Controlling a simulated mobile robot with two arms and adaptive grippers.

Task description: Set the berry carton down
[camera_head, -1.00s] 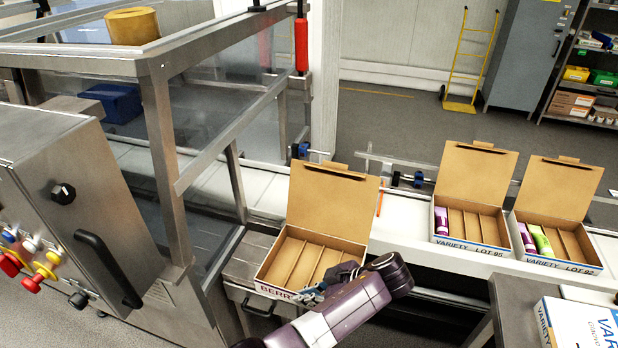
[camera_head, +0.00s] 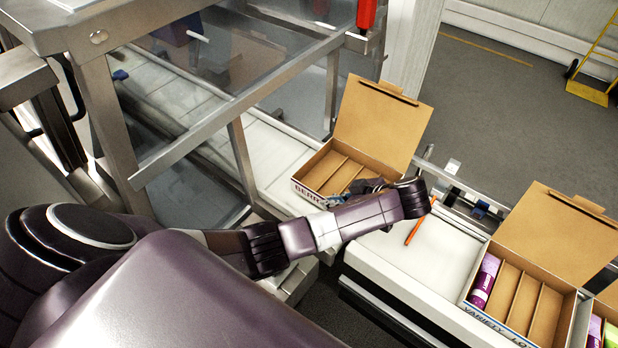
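The berry carton (camera_head: 306,194) is an open cardboard box with a white front marked "BER…", long empty compartments and a raised lid (camera_head: 382,120). It is at the white conveyor belt (camera_head: 438,262), beside the glazed machine frame; I cannot tell whether its base fully rests on the belt. My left arm reaches across from the left. My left gripper (camera_head: 362,188) is at the carton's front wall, its dark fingers closed around that wall, partly hidden by my wrist. My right gripper is out of view.
A variety carton (camera_head: 508,318) with a purple tube (camera_head: 484,280) stands on the belt at right, another partly cut off beside it. An orange stick (camera_head: 416,230) lies between the cartons. A metal guide rail (camera_head: 462,186) runs behind. The machine frame (camera_head: 240,160) stands left.

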